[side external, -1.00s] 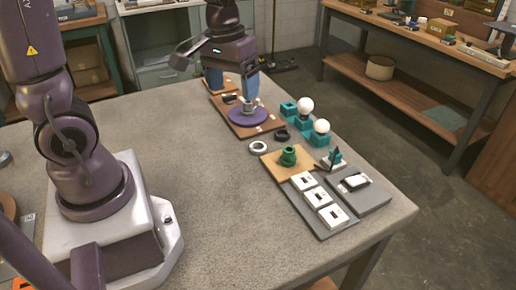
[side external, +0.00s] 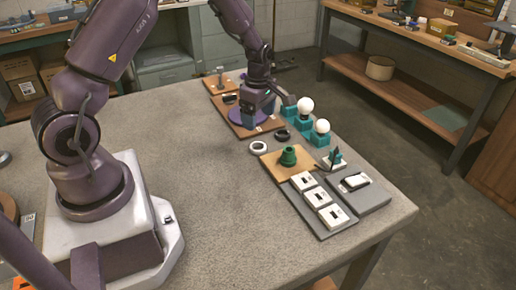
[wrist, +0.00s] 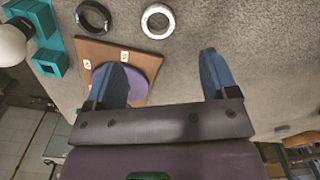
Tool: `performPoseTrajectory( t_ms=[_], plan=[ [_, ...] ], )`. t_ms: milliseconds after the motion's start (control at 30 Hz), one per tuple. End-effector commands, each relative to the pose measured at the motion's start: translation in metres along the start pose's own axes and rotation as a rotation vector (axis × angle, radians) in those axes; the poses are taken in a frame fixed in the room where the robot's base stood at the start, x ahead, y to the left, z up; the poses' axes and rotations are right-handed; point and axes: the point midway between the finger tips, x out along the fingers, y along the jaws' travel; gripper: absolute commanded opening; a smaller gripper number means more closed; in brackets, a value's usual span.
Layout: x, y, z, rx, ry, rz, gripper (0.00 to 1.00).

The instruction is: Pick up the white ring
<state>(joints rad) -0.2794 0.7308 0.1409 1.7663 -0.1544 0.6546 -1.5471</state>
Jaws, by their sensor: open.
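The white ring (side external: 258,147) lies flat on the grey table, just in front of the brown board with the purple disc. In the wrist view the white ring (wrist: 158,21) is at the top centre, beyond my fingertips and lined up roughly between them. My gripper (side external: 259,114) is above the brown board in the side view, behind the ring and apart from it.
A black ring (side external: 282,135) lies right of the white ring. The brown board (side external: 238,128) bears the purple disc (wrist: 140,80). Teal holders with white bulbs (side external: 305,105) stand at the right. A tan board with a green part (side external: 288,156) is nearer. Table left of the ring is clear.

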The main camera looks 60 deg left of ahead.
Motion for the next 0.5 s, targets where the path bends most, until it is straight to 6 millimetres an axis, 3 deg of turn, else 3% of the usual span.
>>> performPoseTrajectory(
  t_ms=[200,500],
  plan=[
    [0.04,-0.001,0.0,0.003,0.001,-0.004,0.8],
    [0.066,0.001,0.0,0.003,-0.001,-0.003,0.8]
  ],
)
